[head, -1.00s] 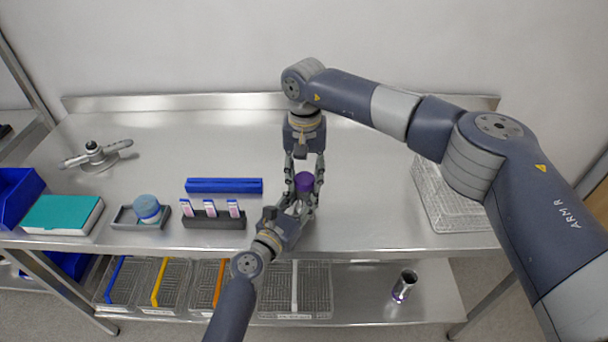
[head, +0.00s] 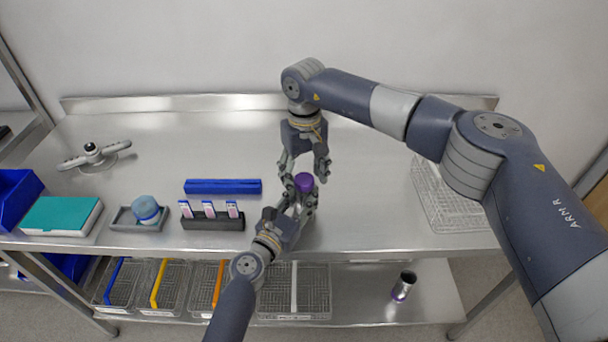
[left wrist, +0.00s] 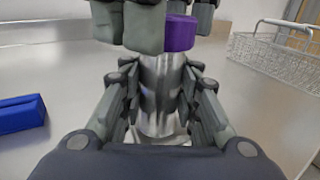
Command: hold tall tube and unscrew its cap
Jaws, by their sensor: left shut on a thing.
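The tall tube (left wrist: 160,95) is a shiny metal cylinder with a purple cap (head: 304,182). It stands upright at the front middle of the bench. My left gripper (head: 296,208) comes from the front and is shut on the tube's body, below the cap. My right gripper (head: 306,172) reaches down from above, with its fingers on either side of the cap. In the left wrist view a right finger hides the cap's left part (left wrist: 180,33), and another shows at its right. Whether these fingers press on the cap is unclear.
A wire basket (head: 438,208) stands right. Another metal tube (head: 403,286) stands on the lower shelf.

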